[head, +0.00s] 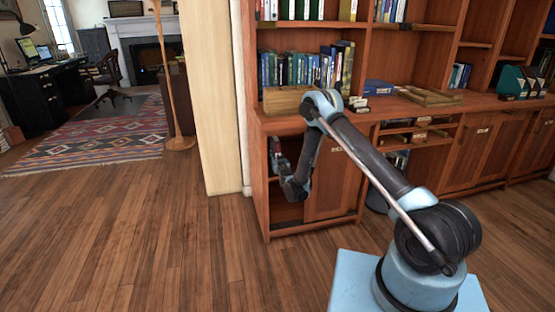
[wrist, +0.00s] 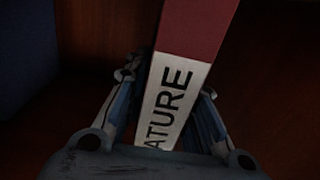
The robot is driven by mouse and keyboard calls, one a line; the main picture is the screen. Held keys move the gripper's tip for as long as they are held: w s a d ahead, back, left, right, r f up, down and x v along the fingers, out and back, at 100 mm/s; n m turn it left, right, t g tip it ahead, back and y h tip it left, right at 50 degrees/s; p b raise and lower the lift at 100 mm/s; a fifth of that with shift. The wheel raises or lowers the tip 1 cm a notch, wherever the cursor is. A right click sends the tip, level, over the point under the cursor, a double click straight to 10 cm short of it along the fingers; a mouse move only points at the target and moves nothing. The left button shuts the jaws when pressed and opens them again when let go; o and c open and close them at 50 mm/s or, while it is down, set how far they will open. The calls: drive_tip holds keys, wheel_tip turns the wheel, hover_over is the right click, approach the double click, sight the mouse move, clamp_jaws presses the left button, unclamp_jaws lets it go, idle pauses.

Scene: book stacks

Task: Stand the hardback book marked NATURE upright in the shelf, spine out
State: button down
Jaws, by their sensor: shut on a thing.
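The NATURE book (wrist: 195,35) has a dark red spine with a white label. In the wrist view its label reads "ATURE"; the first letter is hidden by my gripper. My gripper (wrist: 168,95) is shut on the book, with one finger on each side of the spine. The book leans a little to the right in that view. In the head view my gripper (head: 281,167) is low, at the open left compartment of the wooden shelf unit (head: 262,200).
A dark blue surface (wrist: 25,55) stands left of the book in the wrist view. The compartment's closed door panel (head: 335,180) is to the right. A row of books (head: 300,68) and a wooden box (head: 283,101) are above.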

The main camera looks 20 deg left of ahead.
drive_tip(key=shift+s+a+f, duration=0.1)
drive_tip(key=shift+f, duration=0.15)
drive_tip(key=c, duration=1.3)
unclamp_jaws()
